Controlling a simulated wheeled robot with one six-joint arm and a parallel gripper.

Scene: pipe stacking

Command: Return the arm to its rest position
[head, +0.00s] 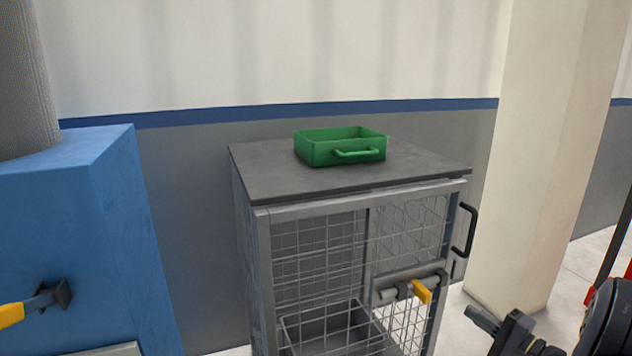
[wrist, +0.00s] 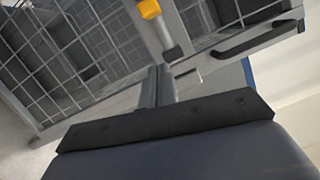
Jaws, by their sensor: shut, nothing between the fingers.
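My gripper (head: 484,320) is at the lower right of the head view, dark and empty, with my black arm behind it. It appears apart from the wire-mesh cabinet (head: 262,280), in front and to its right. In the wrist view, the gripper's grey fingers (wrist: 157,85) are together with nothing between them. They point toward the cabinet's mesh side and yellow-handled latch (wrist: 150,9), which shows in the head view too (head: 421,291). Most of my arm is out of frame.
A green tray (head: 318,153) sits on the cabinet's grey top (head: 270,178). A black handle (head: 469,232) sticks out on the cabinet's right. A beige pillar (head: 535,150) stands behind to the right. A blue machine (head: 80,230) is at left. Floor shows beside the pillar.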

